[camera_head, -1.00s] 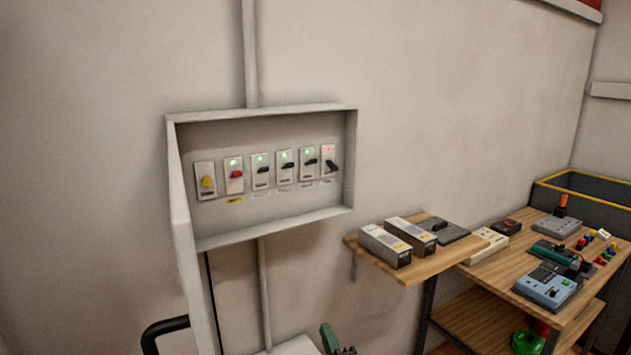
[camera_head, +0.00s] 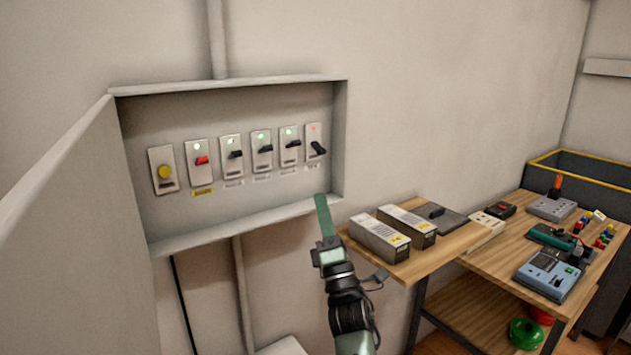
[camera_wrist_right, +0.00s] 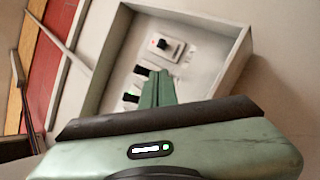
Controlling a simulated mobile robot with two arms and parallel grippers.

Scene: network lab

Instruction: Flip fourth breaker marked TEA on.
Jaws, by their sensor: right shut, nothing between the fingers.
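An open grey breaker box (camera_head: 222,87) hangs on the wall with a row of switch plates inside. The far-right breaker (camera_head: 314,142) has a red light and its black lever tilts down to the right. Three black-lever breakers to its left, such as the adjacent one (camera_head: 290,146), show green lights. The small labels below are too blurred to read. My right gripper (camera_head: 321,203) is shut and empty, pointing up, in front of the box's lower right edge. In the right wrist view its fingers (camera_wrist_right: 155,92) point toward the box, below a breaker plate (camera_wrist_right: 167,47). My left gripper is out of view.
A yellow button plate (camera_head: 163,170) and a red-lever switch (camera_head: 200,161) with a green light sit at the left of the row. The box door (camera_head: 80,220) stands open at left. A wooden bench (camera_head: 470,245) with several devices is at right.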

